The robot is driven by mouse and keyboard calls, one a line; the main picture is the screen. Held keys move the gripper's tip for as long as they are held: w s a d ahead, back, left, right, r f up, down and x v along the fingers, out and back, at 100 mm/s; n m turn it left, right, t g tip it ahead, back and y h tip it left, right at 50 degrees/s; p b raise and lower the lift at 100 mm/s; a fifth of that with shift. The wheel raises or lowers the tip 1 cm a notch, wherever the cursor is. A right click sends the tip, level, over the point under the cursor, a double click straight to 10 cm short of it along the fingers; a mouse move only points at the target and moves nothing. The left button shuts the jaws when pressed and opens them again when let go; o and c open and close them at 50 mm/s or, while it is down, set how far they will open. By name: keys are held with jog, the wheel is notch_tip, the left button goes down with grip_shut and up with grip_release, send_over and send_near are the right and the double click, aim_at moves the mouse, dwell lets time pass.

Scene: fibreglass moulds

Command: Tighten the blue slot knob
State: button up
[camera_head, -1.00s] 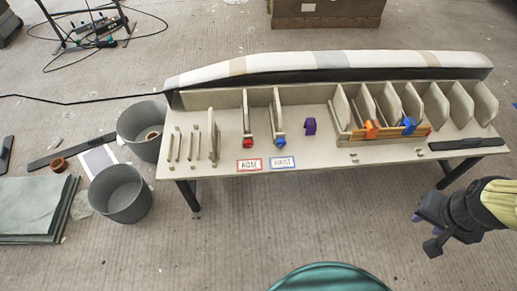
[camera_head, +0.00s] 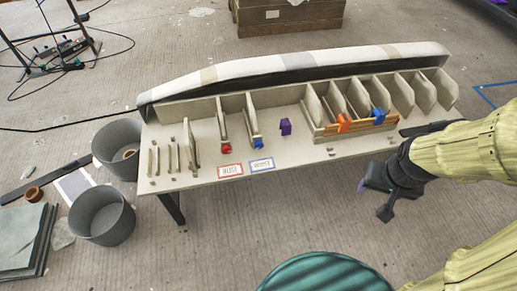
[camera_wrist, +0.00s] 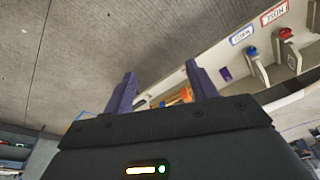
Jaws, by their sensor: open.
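The blue slot knob (camera_head: 259,144) sits at the front end of a slot on the long bench, above the blue-framed label (camera_head: 262,165). In the wrist view the blue knob (camera_wrist: 252,52) shows at the upper right, next to the red knob (camera_wrist: 286,33). The red knob (camera_head: 226,149) is left of the blue one, above the red-framed label (camera_head: 230,171). My gripper (camera_head: 371,199) is in front of the bench's right part, apart from both knobs. In the wrist view its two purple fingers (camera_wrist: 158,85) stand wide apart with nothing held between them.
A wooden rack (camera_head: 345,130) with orange and blue clamps is farther right. Two grey buckets (camera_head: 104,216) stand left of the bench. A round green-topped thing (camera_head: 325,273) is at the front.

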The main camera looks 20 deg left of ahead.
jog(key=w+a+f+n+t+b, duration=0.35)
jog(key=w+f+n+b, duration=0.35)
jog(key=f, duration=0.4)
jog(key=w+a+f+n+t+h+b, duration=0.1)
jog(key=w+a+f+n+t+b, duration=0.3)
jog(key=f+n, duration=0.6)
jog(key=w+a+f+n+t+b, duration=0.2)
jog(key=w+a+f+n+b, duration=0.4)
jog(key=f, duration=0.7)
jog(key=s+a+f+n+t+y+b, duration=0.1)
jog(key=s+a+n+y+b, duration=0.1)
jog(key=a+n+y, duration=0.3)
jog(key=s+a+f+n+t+y+b, duration=0.1)
jog(key=a+n+y+b, duration=0.4)
jog(key=a+n, duration=0.6)
jog(key=n+t, duration=0.1)
jog(key=n, duration=0.2)
jog(key=shift+s+f+y, duration=0.15)
jog(key=shift+s+y, duration=0.15)
jog(key=shift+s, duration=0.05)
jog(key=b, duration=0.5)
send_near(259, 147)
jog(key=x, duration=0.9)
jog(key=shift+w, duration=0.15)
